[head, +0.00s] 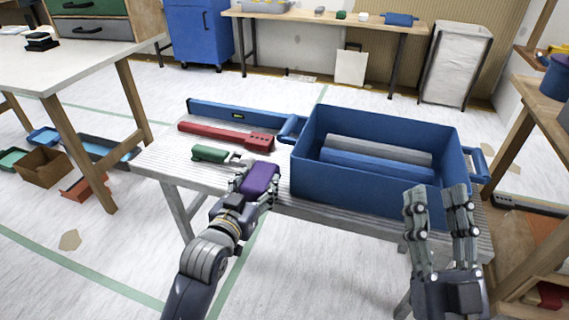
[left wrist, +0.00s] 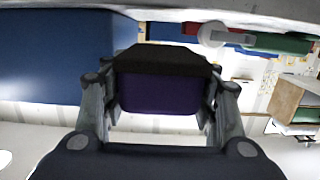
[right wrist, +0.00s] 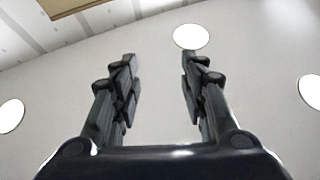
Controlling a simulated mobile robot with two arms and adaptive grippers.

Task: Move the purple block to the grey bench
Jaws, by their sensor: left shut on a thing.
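The purple block (head: 261,178) is held between the fingers of my left gripper (head: 256,186), at the near edge of the grey bench (head: 160,158). In the left wrist view the purple block (left wrist: 160,92) fills the space between the fingers, which are shut on it. Whether the block touches the bench top cannot be told. My right gripper (head: 440,215) is in front of the blue bin, with its fingers apart and nothing between them. The right wrist view also shows this gripper (right wrist: 158,85) open and empty.
On the bench stand a large blue bin (head: 375,190) holding rolls, a blue level (head: 240,112), a red tool (head: 225,135) and a green-handled tool (head: 210,153). Wooden tables stand left (head: 75,68) and right. The bench's left front corner is bare.

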